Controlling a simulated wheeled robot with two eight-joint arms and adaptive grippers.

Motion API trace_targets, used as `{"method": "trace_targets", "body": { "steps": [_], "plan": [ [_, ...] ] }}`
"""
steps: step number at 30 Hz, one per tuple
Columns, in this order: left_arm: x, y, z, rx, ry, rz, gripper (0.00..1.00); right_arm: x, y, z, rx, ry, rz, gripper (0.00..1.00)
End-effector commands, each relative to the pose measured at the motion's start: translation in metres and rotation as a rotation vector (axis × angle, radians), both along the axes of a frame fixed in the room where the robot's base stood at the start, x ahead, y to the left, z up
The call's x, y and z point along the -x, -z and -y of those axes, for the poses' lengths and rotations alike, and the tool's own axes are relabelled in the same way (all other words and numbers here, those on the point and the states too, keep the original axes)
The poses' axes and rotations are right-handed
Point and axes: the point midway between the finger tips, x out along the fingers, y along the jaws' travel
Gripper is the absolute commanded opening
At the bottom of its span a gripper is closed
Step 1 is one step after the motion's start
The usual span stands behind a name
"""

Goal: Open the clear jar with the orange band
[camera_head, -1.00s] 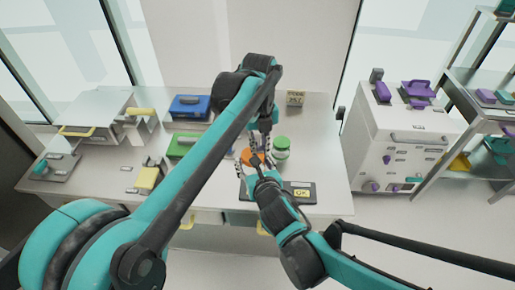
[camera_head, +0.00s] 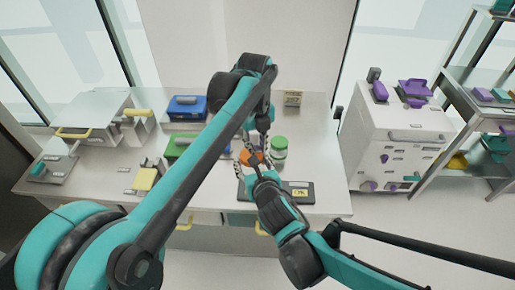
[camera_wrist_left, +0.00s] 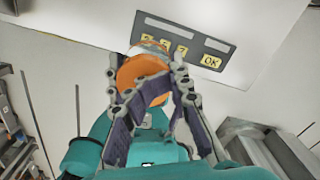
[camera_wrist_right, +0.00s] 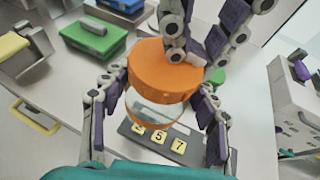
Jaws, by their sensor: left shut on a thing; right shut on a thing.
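The jar has an orange lid (camera_wrist_right: 165,68), a clear body (camera_wrist_right: 155,108) and an orange band (camera_wrist_right: 150,122) low down. In the head view the orange of the jar (camera_head: 250,157) shows between my grippers, with most of the rest hidden. My left gripper (camera_head: 256,149) comes from above and is shut on the lid. Its fingers also show in the left wrist view (camera_wrist_left: 152,90). My right gripper (camera_wrist_right: 158,105) has its fingers on either side of the clear body and is shut on the jar. Whether lid and body are apart cannot be told.
A jar with a green lid (camera_head: 279,143) stands just right. A dark keypad (camera_head: 300,191) with yellow keys lies in front. A green box (camera_head: 178,146) and a blue box (camera_head: 188,106) stand left, a small sign (camera_head: 293,98) behind. A white cabinet (camera_head: 395,150) stands right of the table.

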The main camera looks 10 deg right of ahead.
Motion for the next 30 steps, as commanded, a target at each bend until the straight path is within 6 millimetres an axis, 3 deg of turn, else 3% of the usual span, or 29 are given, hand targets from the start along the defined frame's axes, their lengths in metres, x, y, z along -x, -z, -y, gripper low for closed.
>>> {"method": "trace_targets", "body": {
  "steps": [1,9,30],
  "plan": [
    [-0.001,0.001,-0.011,-0.022,-0.096,-0.007,0.0,-0.001,0.0,0.006,0.007,0.013,0.0,0.0],
    [-0.007,0.0,-0.019,-0.027,-0.777,-0.011,0.0,-0.002,0.0,0.006,0.006,0.013,0.0,0.0],
    [0.01,-0.002,-0.031,-0.032,-2.507,-0.036,0.0,-0.002,-0.001,0.001,0.002,0.002,0.003,0.0]
  ]
}}
